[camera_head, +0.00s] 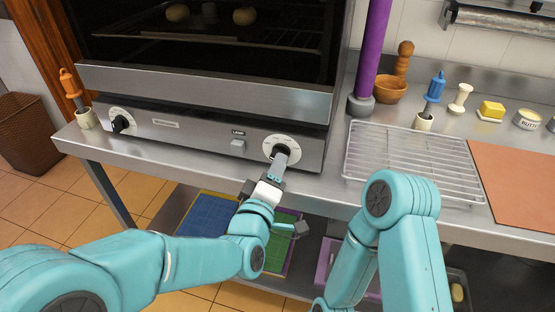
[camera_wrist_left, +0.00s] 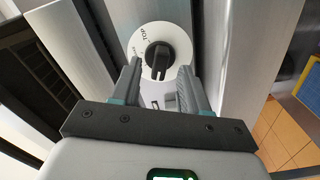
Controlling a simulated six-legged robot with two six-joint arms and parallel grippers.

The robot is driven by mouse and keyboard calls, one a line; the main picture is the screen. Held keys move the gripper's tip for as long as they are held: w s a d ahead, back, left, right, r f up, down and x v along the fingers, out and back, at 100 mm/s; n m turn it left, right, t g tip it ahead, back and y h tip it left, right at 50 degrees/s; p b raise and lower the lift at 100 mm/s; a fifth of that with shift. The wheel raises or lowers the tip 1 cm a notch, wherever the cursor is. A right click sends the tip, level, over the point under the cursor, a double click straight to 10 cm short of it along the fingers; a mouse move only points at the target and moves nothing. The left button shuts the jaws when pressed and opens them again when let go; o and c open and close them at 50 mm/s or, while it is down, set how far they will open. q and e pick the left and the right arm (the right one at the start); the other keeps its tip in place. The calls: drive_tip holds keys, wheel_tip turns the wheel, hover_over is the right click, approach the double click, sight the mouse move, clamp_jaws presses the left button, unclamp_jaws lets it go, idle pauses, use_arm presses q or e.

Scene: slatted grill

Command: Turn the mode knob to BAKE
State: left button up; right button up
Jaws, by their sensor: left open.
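The oven's right-hand dial (camera_head: 292,142) is a white disc with a black knob. In the left wrist view the dial (camera_wrist_left: 180,38) shows the black knob (camera_wrist_left: 158,56) with its grip bar roughly upright. The word TOP is readable at the dial's upper left; the other marks are too small or hidden, and I see no readable BAKE. My left gripper (camera_head: 280,160) is in front of this dial and covers part of it. In the wrist view its open fingers (camera_wrist_left: 160,82) point at the dial, one on each side of the knob's lower end. Contact cannot be told. My right gripper is not in view.
A second black knob (camera_head: 121,123) is at the panel's left end, with a small switch (camera_head: 238,147) between. The oven door (camera_head: 200,90) is above. A wire rack (camera_head: 410,160) and a brown board (camera_head: 520,180) lie on the counter to the right. A purple post (camera_head: 370,50) stands beside the oven.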

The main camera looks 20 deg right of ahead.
sight(279, 147)
use_arm(q)
drive_tip(key=shift+x, duration=1.25)
clamp_jaws()
drive_tip(key=shift+f, duration=0.1)
